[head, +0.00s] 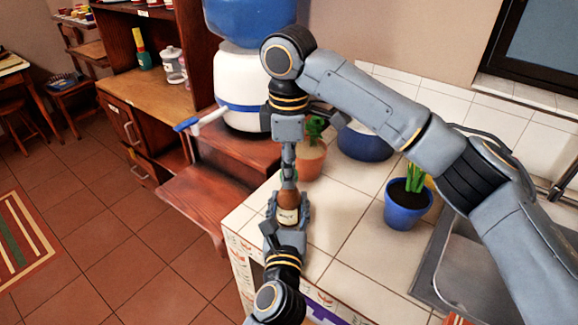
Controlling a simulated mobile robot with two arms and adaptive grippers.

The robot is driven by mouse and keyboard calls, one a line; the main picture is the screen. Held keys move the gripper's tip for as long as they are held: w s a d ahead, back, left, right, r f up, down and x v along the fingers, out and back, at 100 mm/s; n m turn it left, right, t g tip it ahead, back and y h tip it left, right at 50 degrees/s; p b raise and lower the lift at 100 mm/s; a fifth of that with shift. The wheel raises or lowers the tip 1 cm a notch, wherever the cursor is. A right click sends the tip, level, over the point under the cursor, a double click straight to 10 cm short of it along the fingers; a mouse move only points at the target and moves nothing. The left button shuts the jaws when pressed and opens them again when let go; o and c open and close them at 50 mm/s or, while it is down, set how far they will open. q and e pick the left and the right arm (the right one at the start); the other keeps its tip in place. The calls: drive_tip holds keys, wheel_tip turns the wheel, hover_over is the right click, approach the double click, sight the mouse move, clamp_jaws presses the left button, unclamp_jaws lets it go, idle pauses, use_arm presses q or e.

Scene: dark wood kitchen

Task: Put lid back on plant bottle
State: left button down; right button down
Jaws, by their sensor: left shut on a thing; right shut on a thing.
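A brown bottle with a pale label (287,214) stands upright near the left edge of the white tiled counter. My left gripper (288,208) comes up from the bottom of the view and is shut around the bottle's body, one finger on each side. My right gripper (289,170) reaches in from the right and points down at the bottle's neck. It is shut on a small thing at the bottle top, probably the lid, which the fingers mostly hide. I cannot tell whether the lid touches the bottle's mouth.
A potted plant in a terracotta pot (309,160) stands close behind the bottle. A blue bowl (364,143) and a blue plant pot (408,214) are to the right, near the sink (441,262). A water dispenser (235,85) stands behind left. Counter between bottle and blue pot is clear.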

drive_tip(key=m, duration=0.4)
drive_tip(key=shift+m, duration=0.4)
drive_tip(key=m, duration=0.4)
drive_tip(key=shift+m, duration=0.3)
drive_tip(key=m, duration=0.7)
drive_tip(key=shift+m, duration=0.3)
drive_tip(key=c, duration=1)
unclamp_jaws()
drive_tip(key=shift+o, duration=0.2)
drive_tip(key=shift+r, duration=2.25)
drive_tip(key=shift+c, duration=0.3)
